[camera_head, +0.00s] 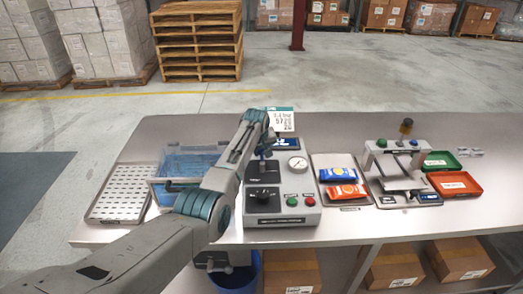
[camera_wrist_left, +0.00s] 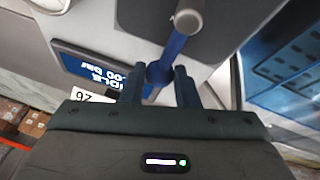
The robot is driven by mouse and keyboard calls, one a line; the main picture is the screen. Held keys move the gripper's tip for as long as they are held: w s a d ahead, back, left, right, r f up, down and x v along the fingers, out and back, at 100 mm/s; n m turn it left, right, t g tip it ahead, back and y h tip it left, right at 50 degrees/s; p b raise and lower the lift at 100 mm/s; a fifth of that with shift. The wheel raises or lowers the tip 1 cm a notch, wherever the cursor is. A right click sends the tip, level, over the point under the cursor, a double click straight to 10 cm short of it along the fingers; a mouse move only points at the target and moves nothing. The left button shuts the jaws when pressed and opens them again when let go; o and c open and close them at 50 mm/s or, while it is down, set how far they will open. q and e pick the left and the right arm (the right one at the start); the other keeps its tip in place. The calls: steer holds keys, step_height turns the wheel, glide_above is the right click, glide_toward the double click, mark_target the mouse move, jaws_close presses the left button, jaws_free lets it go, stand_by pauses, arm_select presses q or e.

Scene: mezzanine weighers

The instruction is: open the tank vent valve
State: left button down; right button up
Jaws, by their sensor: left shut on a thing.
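The vent valve shows in the left wrist view as a blue lever (camera_wrist_left: 176,46) with a round grey end. My left gripper (camera_wrist_left: 160,82) is shut on the blue lever, with one dark finger on each side of it. In the head view my left gripper (camera_head: 266,143) is at the back of the grey control unit (camera_head: 315,217), where my arm hides most of the lever. A blue display (camera_head: 286,144) beside it reads "IDLE" and "0.00 bar" in the left wrist view (camera_wrist_left: 95,72). My right gripper is not in view.
A round gauge (camera_head: 297,164), black knob (camera_head: 264,194), green button (camera_head: 292,200) and red button (camera_head: 309,201) are on the unit. A clear blue box (camera_head: 183,162) stands left, partly behind my arm. Blue (camera_head: 337,174) and orange (camera_head: 346,191) pouches lie right.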

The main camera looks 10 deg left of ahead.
arm_select(q)
steer(key=c, duration=1.4)
jaws_free()
steer(key=shift+a+r, duration=0.1)
steer(key=shift+c, duration=0.2)
steer(key=o, duration=0.3)
steer(key=b+v, duration=0.2)
steer(key=v, duration=0.8)
steer(key=shift+s+r, duration=0.2)
steer(key=shift+r, duration=0.1)
